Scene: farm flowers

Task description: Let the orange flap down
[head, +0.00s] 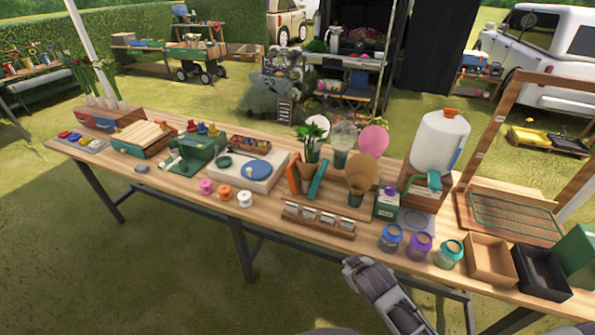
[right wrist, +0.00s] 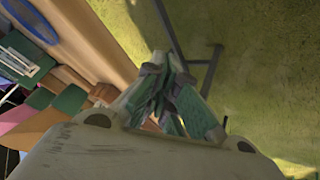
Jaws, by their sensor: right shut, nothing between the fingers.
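An orange flap (head: 293,179) stands upright and slightly tilted near the middle of the table, beside a potted plant (head: 311,140). A teal flap (head: 318,180) leans on the plant's other side. My right gripper (right wrist: 168,72) shows in the right wrist view, shut and empty, over the grass just off the table's edge. In the head view, a grey part of my arm comes up from the bottom, in front of the table; its fingers cannot be made out there. My left gripper is not in view. I cannot surely pick out the orange flap in the right wrist view.
A wooden rack (head: 318,222) with small cards stands in front of the flaps, by the table's front edge. Colored spools (head: 225,193) lie to the left. A paper cone (head: 360,175), jars (head: 420,245) and a white dispenser (head: 438,142) stand to the right.

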